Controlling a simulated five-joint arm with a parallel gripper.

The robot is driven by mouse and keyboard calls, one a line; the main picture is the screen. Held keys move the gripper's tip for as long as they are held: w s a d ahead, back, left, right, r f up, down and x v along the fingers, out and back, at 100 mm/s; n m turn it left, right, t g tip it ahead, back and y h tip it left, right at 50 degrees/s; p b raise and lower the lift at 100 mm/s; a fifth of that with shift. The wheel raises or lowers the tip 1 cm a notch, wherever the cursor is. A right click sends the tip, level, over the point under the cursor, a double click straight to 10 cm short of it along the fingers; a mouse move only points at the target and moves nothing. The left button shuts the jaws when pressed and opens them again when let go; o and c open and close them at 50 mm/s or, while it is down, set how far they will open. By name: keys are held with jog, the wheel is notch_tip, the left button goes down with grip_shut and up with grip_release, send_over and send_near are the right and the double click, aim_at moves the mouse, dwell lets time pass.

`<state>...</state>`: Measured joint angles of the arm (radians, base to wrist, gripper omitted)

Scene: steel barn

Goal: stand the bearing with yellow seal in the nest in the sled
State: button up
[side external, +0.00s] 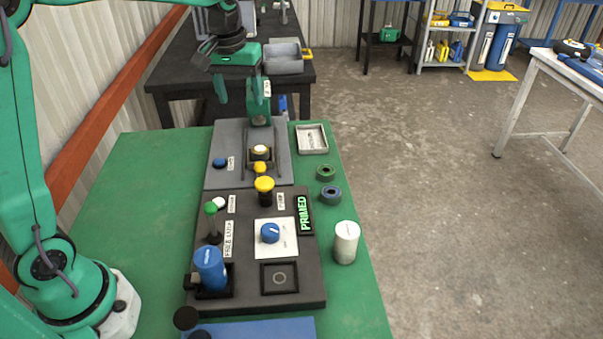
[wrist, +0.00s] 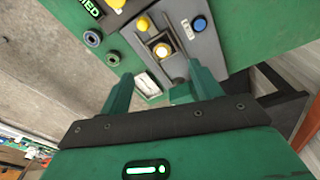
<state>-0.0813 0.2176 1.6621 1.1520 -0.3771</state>
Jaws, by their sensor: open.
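The sled (side external: 229,141) is a grey plate with dark rails at the far end of the bench. My gripper (side external: 242,108) is open and empty, above and beyond the nest. Its two green fingers stand apart in the wrist view (wrist: 160,78), clear of the piece.
A green-ringed bearing (side external: 325,170), a blue-ringed bearing (side external: 330,194) and a white cylinder (side external: 345,242) stand right of the panels. A shallow tray (side external: 312,139) lies right of the sled. A yellow knob (side external: 264,184), a blue button (side external: 219,162) and a lit PRIMED sign (side external: 303,214) are close by.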

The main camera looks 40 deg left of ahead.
jog(key=s+d+m+t, duration=0.2)
jog(key=s, duration=0.9)
jog(key=s+d+m+t, duration=0.1)
jog(key=s+m+t, duration=0.1)
jog(key=s, duration=1)
jog(key=shift+d+r+m, duration=0.35)
jog(key=shift+r+m, duration=0.1)
jog(key=shift+m, duration=0.15)
